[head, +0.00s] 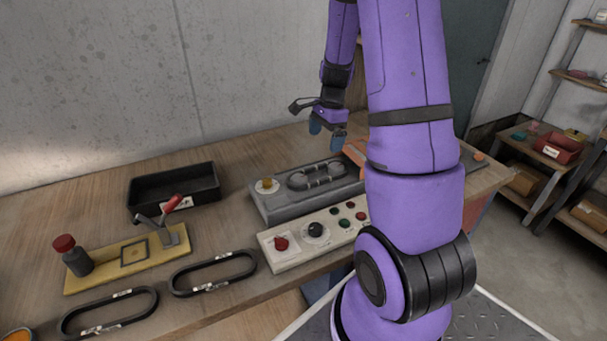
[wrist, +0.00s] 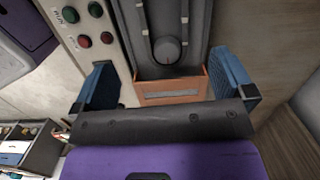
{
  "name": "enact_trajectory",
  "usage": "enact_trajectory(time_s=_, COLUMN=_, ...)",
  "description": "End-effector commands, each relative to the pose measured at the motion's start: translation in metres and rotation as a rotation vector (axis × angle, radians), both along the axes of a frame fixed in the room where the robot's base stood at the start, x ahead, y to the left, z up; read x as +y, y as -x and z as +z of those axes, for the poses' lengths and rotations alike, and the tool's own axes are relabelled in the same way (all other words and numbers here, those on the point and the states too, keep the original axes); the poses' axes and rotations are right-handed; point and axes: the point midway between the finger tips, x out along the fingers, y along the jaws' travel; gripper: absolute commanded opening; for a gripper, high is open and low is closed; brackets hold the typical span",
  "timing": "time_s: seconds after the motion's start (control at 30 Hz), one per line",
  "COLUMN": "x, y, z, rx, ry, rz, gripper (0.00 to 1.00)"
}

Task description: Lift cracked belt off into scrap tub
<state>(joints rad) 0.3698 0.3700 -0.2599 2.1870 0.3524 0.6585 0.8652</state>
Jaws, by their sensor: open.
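A dark looped belt (head: 316,184) is mounted on the grey machine (head: 268,208) on the bench. I cannot make out a crack in it. In the wrist view the end of the grey machine shows a round pulley (wrist: 167,51), with the belt (wrist: 186,22) beside it. My gripper (head: 327,133) is open and empty, above the bench beyond the machine's far end. In the wrist view its blue fingers (wrist: 168,86) stand wide apart over an orange box (wrist: 171,88) at that end. The box (head: 355,152) is partly hidden by my arm; its label is unreadable.
A control panel (head: 286,261) with knobs and buttons lies before the machine. A black open tray (head: 207,194) stands left. Two loose black belts (head: 253,261) (head: 67,324) lie near the front edge, by a yellow plate (head: 82,285) carrying a red-handled lever and a red-capped bottle.

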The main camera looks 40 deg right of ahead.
Motion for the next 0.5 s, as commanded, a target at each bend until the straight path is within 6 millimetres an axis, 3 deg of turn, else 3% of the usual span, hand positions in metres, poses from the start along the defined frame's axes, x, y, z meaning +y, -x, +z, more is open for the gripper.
enact_trajectory(time_s=0.13, x=-0.011, y=0.001, z=-0.015, rx=0.02, ry=-0.003, rz=-0.056, gripper=1.0)
enact_trajectory(time_s=0.5, x=-0.005, y=0.0, z=-0.062, rx=0.022, ry=-0.005, rz=-0.06, gripper=1.0)
